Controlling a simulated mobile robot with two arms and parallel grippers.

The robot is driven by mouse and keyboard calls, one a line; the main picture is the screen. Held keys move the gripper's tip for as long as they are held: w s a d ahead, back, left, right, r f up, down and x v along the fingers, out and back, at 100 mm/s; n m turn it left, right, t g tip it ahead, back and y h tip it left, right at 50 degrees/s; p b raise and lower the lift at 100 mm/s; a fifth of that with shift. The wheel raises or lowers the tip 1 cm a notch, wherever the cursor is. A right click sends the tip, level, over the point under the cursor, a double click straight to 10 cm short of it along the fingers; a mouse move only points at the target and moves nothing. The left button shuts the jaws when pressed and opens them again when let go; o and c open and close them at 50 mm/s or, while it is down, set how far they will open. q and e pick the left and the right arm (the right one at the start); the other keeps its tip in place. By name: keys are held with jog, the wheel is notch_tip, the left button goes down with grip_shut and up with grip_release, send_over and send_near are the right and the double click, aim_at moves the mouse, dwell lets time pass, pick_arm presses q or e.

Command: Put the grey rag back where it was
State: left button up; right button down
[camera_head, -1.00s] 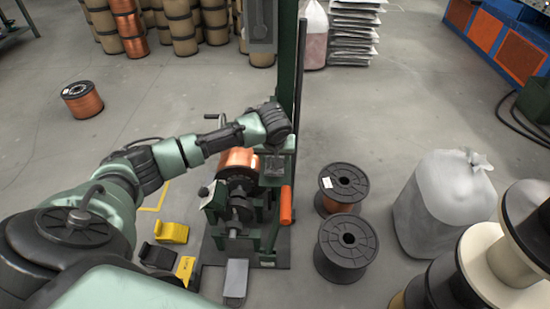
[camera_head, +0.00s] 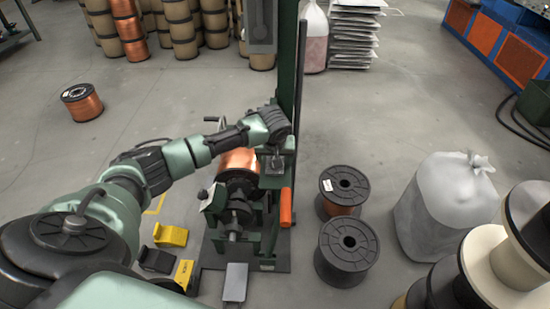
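My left arm reaches in from the left, over the green winding machine (camera_head: 272,239). My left gripper (camera_head: 275,163) points down at the machine's upper right part, beside the green post. Its fingers are small and dark there, and I cannot tell whether they are open or shut. A small dark grey patch shows at the fingertips; I cannot tell whether it is the grey rag or part of the gripper or machine. No rag is clearly recognisable elsewhere. A copper spool (camera_head: 240,160) sits in the machine, partly behind my arm. My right gripper is not in view.
Two black-flanged spools (camera_head: 343,190) (camera_head: 348,250) stand right of the machine, near a full translucent bag (camera_head: 447,205). Large spools (camera_head: 520,260) fill the lower right corner. Yellow wedges (camera_head: 171,235) lie left of the machine. A copper spool (camera_head: 82,103) stands on open floor.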

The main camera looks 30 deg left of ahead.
aim_at(275, 172)
pick_arm(q)
jog(key=shift+r, duration=0.1)
jog(key=p+v, duration=0.3)
jog(key=v, duration=0.9)
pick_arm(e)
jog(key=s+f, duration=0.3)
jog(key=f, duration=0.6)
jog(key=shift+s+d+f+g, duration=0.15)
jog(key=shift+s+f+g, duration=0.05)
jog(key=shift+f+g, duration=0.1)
pick_arm(q)
jog(key=shift+w, duration=0.1)
